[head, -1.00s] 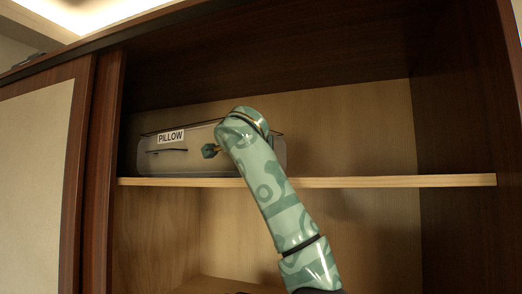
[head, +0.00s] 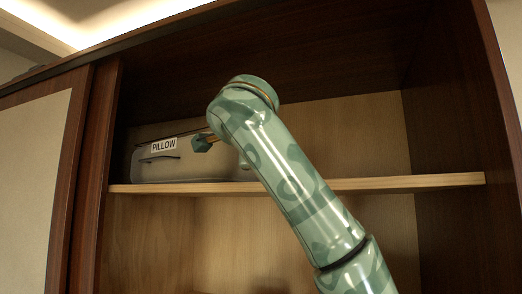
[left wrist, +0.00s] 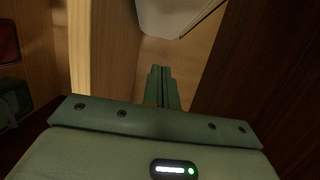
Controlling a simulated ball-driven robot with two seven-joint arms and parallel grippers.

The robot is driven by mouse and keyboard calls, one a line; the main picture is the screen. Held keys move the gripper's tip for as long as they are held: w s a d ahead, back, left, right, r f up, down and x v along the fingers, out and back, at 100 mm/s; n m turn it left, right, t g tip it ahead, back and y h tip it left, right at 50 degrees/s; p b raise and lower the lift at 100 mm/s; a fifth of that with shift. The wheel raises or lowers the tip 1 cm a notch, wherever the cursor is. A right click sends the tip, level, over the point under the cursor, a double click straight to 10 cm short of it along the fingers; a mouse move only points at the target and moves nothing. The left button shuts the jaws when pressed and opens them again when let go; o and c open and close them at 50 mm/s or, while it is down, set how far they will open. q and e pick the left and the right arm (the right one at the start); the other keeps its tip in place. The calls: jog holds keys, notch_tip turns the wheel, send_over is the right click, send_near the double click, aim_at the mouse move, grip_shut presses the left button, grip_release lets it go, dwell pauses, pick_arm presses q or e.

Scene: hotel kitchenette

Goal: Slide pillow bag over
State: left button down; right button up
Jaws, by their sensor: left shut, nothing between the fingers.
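The pillow bag (head: 150,168), a pale case with a PILLOW label, sits at the left of the shelf (head: 400,183) in the head view. My arm, coming up from the lower right, covers its right part. My left gripper is mostly hidden behind the arm there; a small dark green part shows in front of the bag. In the left wrist view my left gripper (left wrist: 160,72) is shut, with nothing between its fingers. A pale surface with a dark edge (left wrist: 172,18), apparently the bag, lies beyond the fingertips; contact cannot be told. My right gripper is out of view.
The shelf is bare right of the arm, up to the dark right wall (head: 445,120). A sliding door (head: 35,190) closes the left side. Open space lies below the shelf. A red object (left wrist: 8,42) shows at the left of the wrist view.

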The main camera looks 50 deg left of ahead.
pick_arm(q)
jog(key=shift+s+a, duration=0.1)
jog(key=c, duration=1.4)
grip_release()
jog(key=shift+s, duration=0.15)
jog(key=shift+r, duration=0.25)
jog(key=s+a+r+n+g+y+p, duration=0.2)
jog(key=s+a+r+n+g+p, duration=0.35)
jog(key=s+a+r+p, duration=0.55)
jog(key=s+a+n+g+h+p, duration=0.1)
jog(key=a+n+p, duration=0.1)
jog(key=n, duration=0.6)
jog(key=s+a+n+g+h+p, duration=0.2)
jog(key=n, duration=0.6)
jog(key=s+a+n+g+h+p, duration=0.1)
jog(key=s+a+n+g+p, duration=0.1)
jog(key=n, duration=0.6)
jog(key=shift+s+a+g+p, duration=0.25)
jog(key=shift+a+p, duration=0.2)
jog(key=shift+a, duration=0.1)
